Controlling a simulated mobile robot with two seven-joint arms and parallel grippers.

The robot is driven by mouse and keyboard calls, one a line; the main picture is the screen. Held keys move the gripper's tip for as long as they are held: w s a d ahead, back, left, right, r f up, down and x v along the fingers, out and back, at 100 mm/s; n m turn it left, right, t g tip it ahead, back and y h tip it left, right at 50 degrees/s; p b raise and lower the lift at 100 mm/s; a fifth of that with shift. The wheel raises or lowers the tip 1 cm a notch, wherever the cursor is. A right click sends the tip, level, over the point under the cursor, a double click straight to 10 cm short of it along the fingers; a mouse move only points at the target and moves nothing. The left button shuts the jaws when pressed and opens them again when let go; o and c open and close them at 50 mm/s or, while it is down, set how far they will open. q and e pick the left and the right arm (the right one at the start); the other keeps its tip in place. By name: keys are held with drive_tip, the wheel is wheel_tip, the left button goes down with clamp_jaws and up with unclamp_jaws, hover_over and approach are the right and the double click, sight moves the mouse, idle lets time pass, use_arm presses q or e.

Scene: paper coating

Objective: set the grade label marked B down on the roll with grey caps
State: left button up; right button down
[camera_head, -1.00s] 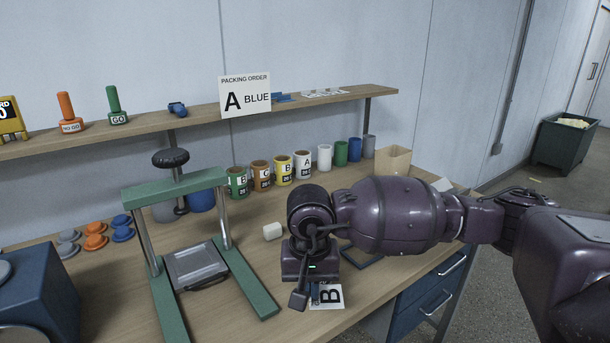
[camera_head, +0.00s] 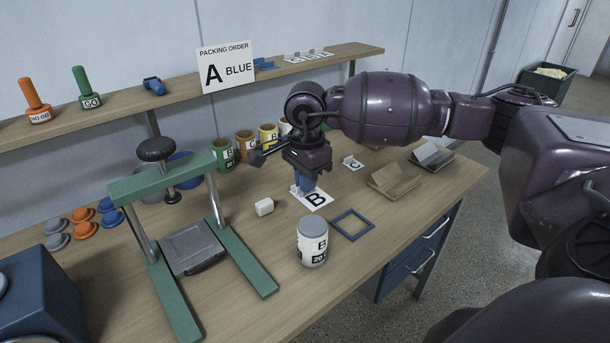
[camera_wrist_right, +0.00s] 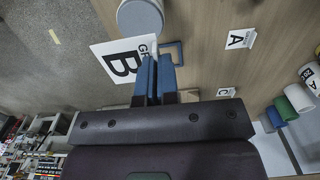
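The grade label B (camera_head: 314,198) is a white card with a black B. My right gripper (camera_head: 305,184) is shut on it by its blue fingers. The label also shows large beside the closed fingers in the wrist view (camera_wrist_right: 122,62). The roll with grey caps (camera_head: 312,244) stands upright on the bench, nearer the head camera than the label. The label appears apart from the roll. My left gripper is not in view.
A blue square frame (camera_head: 352,225) lies right of the roll. A label C (camera_head: 353,163) and wooden holders (camera_head: 396,181) are farther right. Bare bench lies in front.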

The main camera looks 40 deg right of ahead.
drive_tip(key=b, duration=0.2)
hover_over(306, 217)
drive_tip(key=shift+f, duration=2.55)
drive_tip(key=shift+w+f+b, duration=0.2)
drive_tip(key=shift+f+b, duration=0.2)
drive_tip(key=shift+f, duration=0.35)
drive_tip(key=shift+s+f+b, duration=0.15)
drive_tip(key=shift+f+b, duration=0.15)
drive_tip(key=shift+f, duration=0.15)
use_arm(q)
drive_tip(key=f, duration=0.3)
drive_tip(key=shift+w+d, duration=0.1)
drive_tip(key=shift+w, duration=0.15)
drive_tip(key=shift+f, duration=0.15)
use_arm(e)
drive_tip(key=c, duration=1.3)
unclamp_jaws()
